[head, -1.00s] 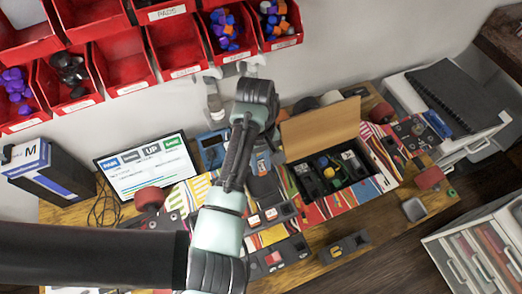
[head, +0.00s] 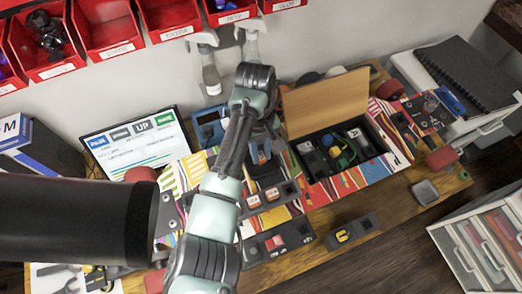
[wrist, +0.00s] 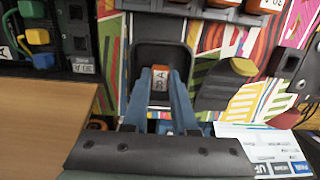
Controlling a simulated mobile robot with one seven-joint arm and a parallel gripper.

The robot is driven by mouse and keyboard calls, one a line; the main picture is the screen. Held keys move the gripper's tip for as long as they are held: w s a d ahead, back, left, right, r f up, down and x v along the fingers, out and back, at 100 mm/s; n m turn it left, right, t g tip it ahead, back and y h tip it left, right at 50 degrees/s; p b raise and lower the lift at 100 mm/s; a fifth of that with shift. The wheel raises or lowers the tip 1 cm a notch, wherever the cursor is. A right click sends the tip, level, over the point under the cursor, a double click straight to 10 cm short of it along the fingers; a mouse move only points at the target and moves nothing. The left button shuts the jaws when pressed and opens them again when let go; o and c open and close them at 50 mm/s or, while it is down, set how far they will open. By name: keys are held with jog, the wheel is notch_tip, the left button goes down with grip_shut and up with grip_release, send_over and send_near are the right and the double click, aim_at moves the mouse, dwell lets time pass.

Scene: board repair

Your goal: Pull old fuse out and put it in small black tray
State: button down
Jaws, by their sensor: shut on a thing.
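My gripper (wrist: 160,95) is shut on a fuse (wrist: 160,80) with an orange and white label, its blue fingers on either side. In the wrist view the fuse is in front of a small black tray (wrist: 163,50) with a rounded rim. I cannot tell whether the fuse touches the tray. In the head view my gripper (head: 262,152) points down over the colourful board, and the arm partly hides the tray. Two other orange-labelled fuses (head: 253,202) (head: 272,195) sit in a dark holder beside an empty dark slot (head: 290,189).
An open box (head: 325,105) with dark modules and coloured wires stands right of my gripper. A screen (head: 140,140) stands to the left. Red bins (head: 105,30) hang on the wall behind. A small grey dish (head: 425,192) and a dark module (head: 352,232) lie on the wooden table.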

jog(key=c, duration=0.6)
grip_release()
jog(key=r+p, duration=0.1)
jog(key=r, duration=0.3)
jog(key=w+r+p, duration=0.1)
jog(key=r, duration=0.3)
jog(key=r+p, duration=0.2)
jog(key=r, duration=0.3)
jog(key=shift+w+a, duration=0.25)
jog(key=shift+a, duration=0.05)
